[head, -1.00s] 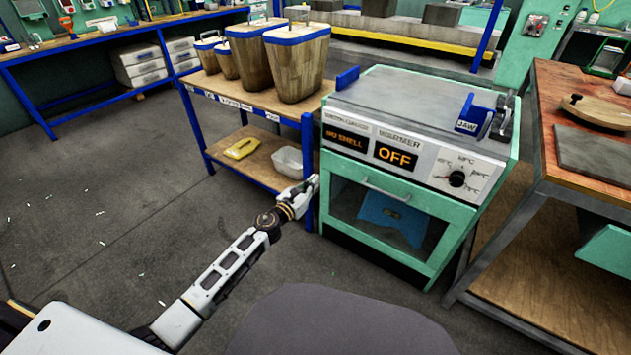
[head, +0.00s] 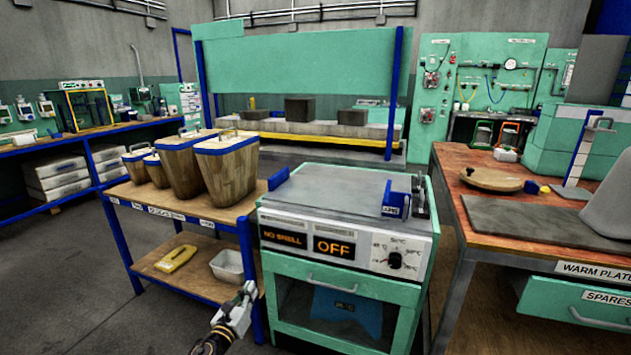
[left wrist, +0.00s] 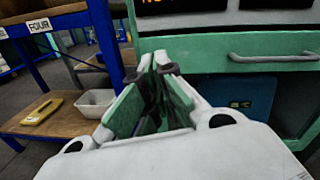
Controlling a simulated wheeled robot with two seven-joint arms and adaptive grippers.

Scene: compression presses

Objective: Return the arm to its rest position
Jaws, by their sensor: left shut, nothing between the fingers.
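My left gripper (head: 243,297) shows at the bottom of the head view, low in front of the gap between the wooden shelf cart and the green warmer (head: 270,290). Its fingers are shut with nothing between them. In the left wrist view the left gripper (left wrist: 160,65) points at the warmer's front (left wrist: 200,55), below the display and left of the door handle. I cannot tell whether it touches. Most of my left arm is below the head view's edge. My right gripper is not in view.
The shelf cart (head: 185,209) holds several wooden buckets on top, and a yellow item (head: 176,259) and a white bin (head: 228,265) below. The warmer reads OFF; a blue item (head: 345,309) shows through its door. A wooden workbench (head: 455,205) stands at right. Open floor lies left.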

